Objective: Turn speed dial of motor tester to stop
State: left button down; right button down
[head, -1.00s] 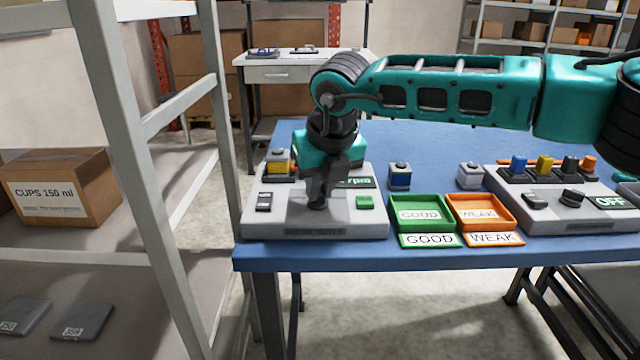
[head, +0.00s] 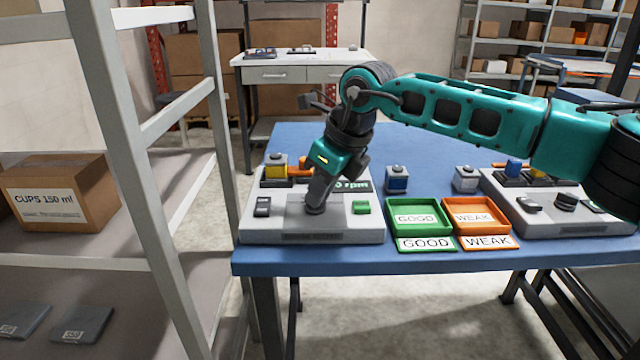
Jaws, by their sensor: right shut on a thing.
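The motor tester (head: 358,228) is a light grey box at the left end of the blue table. My right gripper (head: 315,205) reaches down onto its top and is shut on the speed dial, which it mostly hides. The gripper leans, with its wrist up and to the right. The tester's display (head: 352,186) is partly covered by the gripper; "0 rpm" shows, but any digits further left are hidden. A green button (head: 361,207) is right of the gripper and a dark rocker switch (head: 263,207) is left of it. My left gripper is not in view.
A yellow-banded motor (head: 277,166) sits at the tester's back. A blue motor (head: 397,179), a grey one (head: 466,178), a green GOOD tray (head: 419,236) and an orange WEAK tray (head: 478,235) stand to the right. A second tester (head: 545,228) is further right. A shelf post (head: 125,150) rises left.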

jog(key=shift+n, duration=0.5)
jog(key=c, duration=1.1)
grip_release()
jog(key=shift+r, duration=0.15)
jog(key=v, duration=0.6)
jog(key=p+v, duration=0.1)
jog(key=v, duration=0.5)
jog(key=shift+w+d+r, duration=0.15)
jog(key=shift+d+r, duration=0.1)
jog(key=shift+r, duration=0.15)
jog(key=shift+f, duration=0.1)
